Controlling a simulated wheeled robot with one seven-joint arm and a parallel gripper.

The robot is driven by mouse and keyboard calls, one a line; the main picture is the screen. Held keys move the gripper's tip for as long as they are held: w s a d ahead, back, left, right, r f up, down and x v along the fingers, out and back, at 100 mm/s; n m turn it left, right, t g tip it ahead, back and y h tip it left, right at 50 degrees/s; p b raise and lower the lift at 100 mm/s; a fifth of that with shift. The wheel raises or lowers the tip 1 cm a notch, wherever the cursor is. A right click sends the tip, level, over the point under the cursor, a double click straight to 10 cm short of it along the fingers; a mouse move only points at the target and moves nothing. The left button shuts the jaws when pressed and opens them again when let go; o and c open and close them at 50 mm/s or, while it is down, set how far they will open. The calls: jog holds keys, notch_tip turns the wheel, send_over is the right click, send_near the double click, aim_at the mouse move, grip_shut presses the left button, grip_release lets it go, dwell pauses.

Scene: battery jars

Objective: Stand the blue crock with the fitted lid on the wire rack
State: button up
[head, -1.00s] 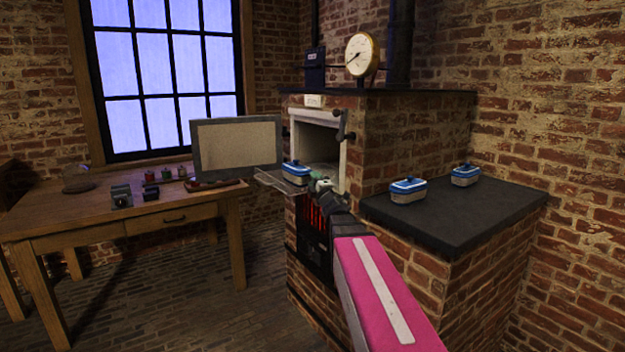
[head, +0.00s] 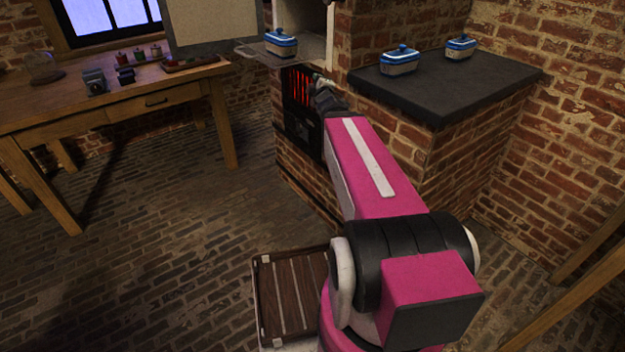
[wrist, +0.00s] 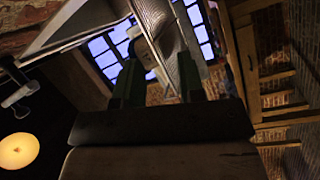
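Three blue-and-cream lidded crocks are in the head view. One crock (head: 282,43) sits at the oven mouth on a flat projecting shelf (head: 250,48); I cannot tell if this shelf is the wire rack. Two more, a nearer crock (head: 400,61) and a farther crock (head: 460,47), stand upright on the black slab. Which lid is fitted is too small to tell. My gripper (head: 323,84) is below and right of the oven-mouth crock, in front of the brickwork. In the wrist view its two dark green fingers (wrist: 160,80) are apart, with no crock between them.
The black slab (head: 440,95) has bare room at its front. A wooden table (head: 150,85) with small jars stands left. A glowing red grate (head: 300,88) is below the oven mouth. A slatted wooden panel (head: 290,290) lies low beside my arm.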

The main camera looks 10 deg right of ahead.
jog(key=s+f+m+g+h, duration=0.4)
jog(key=f+m+g, duration=0.5)
jog(key=f, duration=0.9)
jog(key=s+a+f+m+g+y, duration=0.1)
jog(key=s+a+f+m+g, duration=0.1)
jog(key=s+f+g, duration=0.3)
jog(key=s+a+f+m+g+y, duration=0.2)
jog(key=s+f, duration=0.4)
jog(key=s, duration=0.4)
jog(key=a+m+g, duration=0.1)
jog(key=g, duration=0.1)
jog(key=shift+s+a+f+g+y, duration=0.3)
jog(key=shift+s+a+g, duration=0.05)
jog(key=shift+a+g, duration=0.05)
